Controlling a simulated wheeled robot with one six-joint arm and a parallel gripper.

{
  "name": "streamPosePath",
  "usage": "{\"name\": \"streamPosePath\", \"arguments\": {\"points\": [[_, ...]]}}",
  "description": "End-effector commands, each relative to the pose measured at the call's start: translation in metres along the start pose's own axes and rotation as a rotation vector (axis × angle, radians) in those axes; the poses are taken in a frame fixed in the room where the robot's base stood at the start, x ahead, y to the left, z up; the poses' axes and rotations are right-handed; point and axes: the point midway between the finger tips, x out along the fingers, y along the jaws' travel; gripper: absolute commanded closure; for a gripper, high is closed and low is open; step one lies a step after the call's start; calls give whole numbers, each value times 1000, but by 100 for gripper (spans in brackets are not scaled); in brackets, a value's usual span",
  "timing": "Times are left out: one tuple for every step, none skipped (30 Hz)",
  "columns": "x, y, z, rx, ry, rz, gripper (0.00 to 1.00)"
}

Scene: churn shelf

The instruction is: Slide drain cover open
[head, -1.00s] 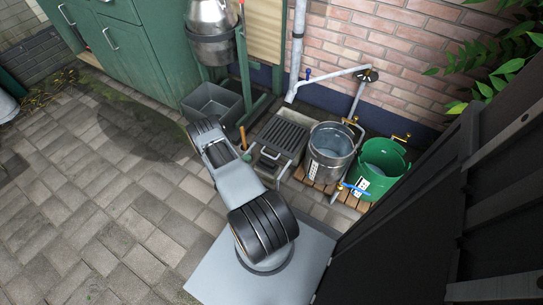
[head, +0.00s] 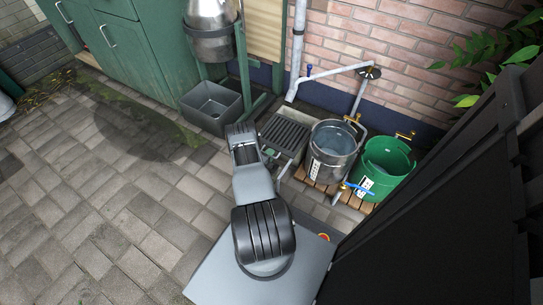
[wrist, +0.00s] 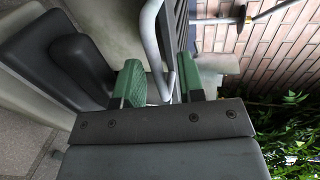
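The drain cover (head: 285,134) is a dark slatted grate over a pale stone trough by the brick wall. It has a grey tube handle (head: 284,172) on its near side. In the wrist view the handle (wrist: 154,42) runs down as a curved bar between the two green fingers of my gripper (wrist: 161,84). The fingers are apart, one on each side of the bar, and a gap shows on at least one side. Slats of the cover (wrist: 183,24) show beyond. In the head view my arm hides most of my gripper.
A metal bucket (head: 331,150) and a green bucket (head: 387,168) stand on wooden slats right of the cover. A grey bin (head: 213,106) stands to the left below a metal churn (head: 210,35). A pipe (head: 335,72) crosses above. Paving at left is clear.

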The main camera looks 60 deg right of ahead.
Motion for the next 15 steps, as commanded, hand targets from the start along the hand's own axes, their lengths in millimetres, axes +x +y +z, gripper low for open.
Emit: {"name": "streamPosePath", "arguments": {"points": [[6, 2, 0, 2, 1, -2, 64], [9, 1, 0, 1, 1, -2, 64], [12, 1, 0, 0, 1, -1, 64], [14, 1, 0, 0, 1, -1, 64], [15, 1, 0, 0, 1, 0, 64], [17, 1, 0, 0, 0, 0, 64], [18, 0, 0, 0, 0, 0, 64], [19, 0, 0, 0, -1, -1, 64], [20, 0, 0, 0, -1, -1, 64], [20, 0, 0, 0, -1, -1, 64], [20, 0, 0, -1, -1, -1, 64], [20, 0, 0, -1, -1, -1, 64], [20, 0, 0, -1, -1, -1, 64], [20, 0, 0, -1, -1, 0, 64], [20, -1, 0, -1, -1, 0, 64]]}}
